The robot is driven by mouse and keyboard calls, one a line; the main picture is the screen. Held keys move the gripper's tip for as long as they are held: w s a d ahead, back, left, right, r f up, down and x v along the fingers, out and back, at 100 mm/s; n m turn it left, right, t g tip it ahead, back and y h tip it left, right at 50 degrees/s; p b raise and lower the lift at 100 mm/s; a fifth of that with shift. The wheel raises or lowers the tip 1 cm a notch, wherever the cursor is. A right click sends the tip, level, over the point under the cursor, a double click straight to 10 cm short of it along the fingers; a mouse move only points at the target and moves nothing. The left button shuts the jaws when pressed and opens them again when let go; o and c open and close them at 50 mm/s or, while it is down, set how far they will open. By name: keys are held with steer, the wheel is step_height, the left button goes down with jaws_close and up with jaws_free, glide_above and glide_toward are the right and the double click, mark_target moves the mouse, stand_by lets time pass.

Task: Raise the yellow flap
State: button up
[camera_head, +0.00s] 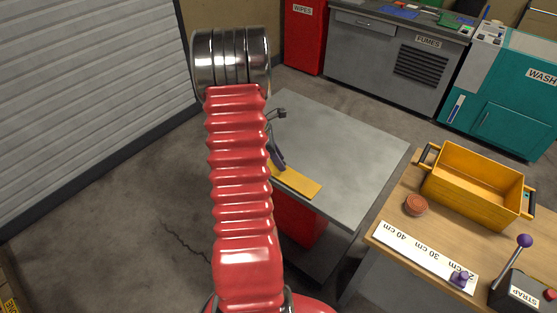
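The yellow flap (298,181) is a flat yellow plate lying at the front edge of the grey metal table (340,155), above a red front panel. It appears to lie flat. Its left end is hidden behind my red ribbed arm. A curved dark purple-grey handle (277,155) stands by the flap's left end, partly behind my arm. A small dark metal piece (277,113) shows above it, also partly hidden; I cannot tell what it belongs to. My gripper cannot be made out; my arm with its steel joint blocks the view there.
A wooden bench (395,212) at right holds a yellow crate (478,184), a brown round lid (416,204), a ruler (420,255) and a STRAP lever box (520,290). A red WIPES cabinet, grey FUMES unit and teal WASH unit stand behind. Floor at left is clear.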

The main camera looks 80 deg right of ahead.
jaws_close()
steer(key=shift+a, duration=0.15)
stand_by(0.4)
